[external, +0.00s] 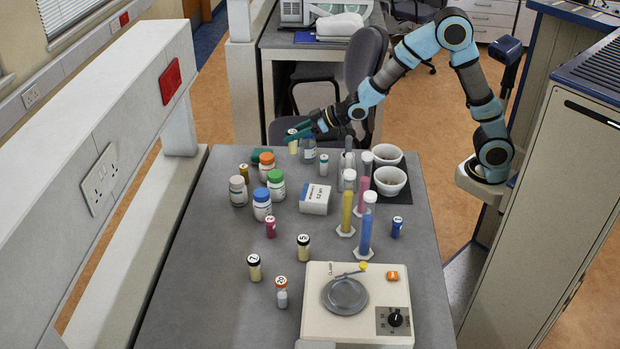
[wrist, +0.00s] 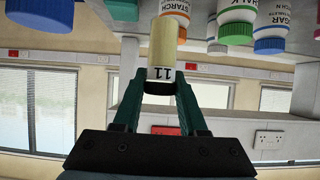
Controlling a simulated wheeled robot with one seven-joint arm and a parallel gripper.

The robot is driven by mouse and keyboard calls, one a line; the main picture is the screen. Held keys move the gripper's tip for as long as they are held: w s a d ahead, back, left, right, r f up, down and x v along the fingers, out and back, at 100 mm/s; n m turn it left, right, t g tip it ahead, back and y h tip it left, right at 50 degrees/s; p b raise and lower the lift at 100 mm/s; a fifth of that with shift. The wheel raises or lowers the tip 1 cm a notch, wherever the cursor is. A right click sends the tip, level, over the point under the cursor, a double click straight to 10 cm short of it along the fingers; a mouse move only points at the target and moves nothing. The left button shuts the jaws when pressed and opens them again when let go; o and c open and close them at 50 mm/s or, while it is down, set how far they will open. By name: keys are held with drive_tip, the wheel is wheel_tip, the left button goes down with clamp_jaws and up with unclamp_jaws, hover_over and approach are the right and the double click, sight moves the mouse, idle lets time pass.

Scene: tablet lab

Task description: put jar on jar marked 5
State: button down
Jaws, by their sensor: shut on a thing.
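My gripper (external: 298,135) is shut on a small pale-yellow jar (external: 293,147) with a dark cap, held up over the far part of the table. In the wrist view, which looks upside down, my gripper (wrist: 158,88) has its green fingers on either side of this jar (wrist: 162,45), whose label reads 11. The jar marked 5 (external: 303,249) stands upright on the table, pale yellow with a black cap, nearer the camera and well apart from my gripper. Nothing is on its cap.
Jars marked 7 (external: 254,268) and 20 (external: 282,292) stand near the jar marked 5. A white instrument (external: 320,280) lies to its front right. Tall coloured cylinders (external: 367,225), a white box (external: 315,199), capped bottles (external: 262,205) and two white bowls (external: 390,180) stand farther back.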

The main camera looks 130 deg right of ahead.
drive_tip(key=w+a+r+n+t+y+p, duration=0.3)
drive_tip(key=w+a+r+n+y+p, duration=0.25)
drive_tip(key=w, duration=0.55)
drive_tip(key=n+y+p, duration=0.7)
drive_tip(key=n+y, duration=0.2)
hover_over(303, 238)
drive_tip(key=shift+g, duration=0.4)
drive_tip(key=shift+f, duration=3.6)
drive_tip(key=shift+f, duration=0.15)
drive_tip(key=shift+c, duration=2.3)
unclamp_jaws()
